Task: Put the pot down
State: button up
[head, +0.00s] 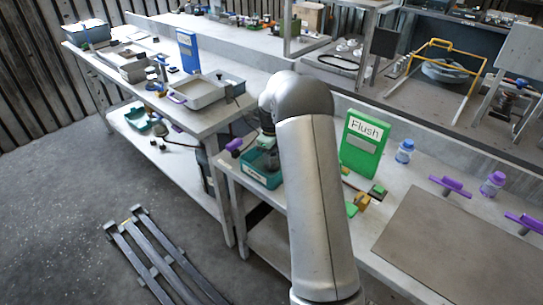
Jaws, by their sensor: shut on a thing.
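My arm rises from the bottom of the head view and bends over at its top. My gripper (266,140) shows only in part, pointing down at the left edge of the arm, and it is shut. It is over or in a teal bin (257,178) at the left end of the near bench. A small dark shape at the gripper's lower end is likely the pot, but its outline is mostly hidden by the arm. I cannot tell whether it touches the bin's floor.
A green "Flush" board (362,145) stands right of my arm. A grey tray (208,92) and a blue binder (188,52) are on the left bench.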

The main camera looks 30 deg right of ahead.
jog(key=shift+f, duration=0.2)
jog(key=o, duration=1.2)
jog(key=shift+c, duration=0.2)
jog(key=shift+r, duration=0.1)
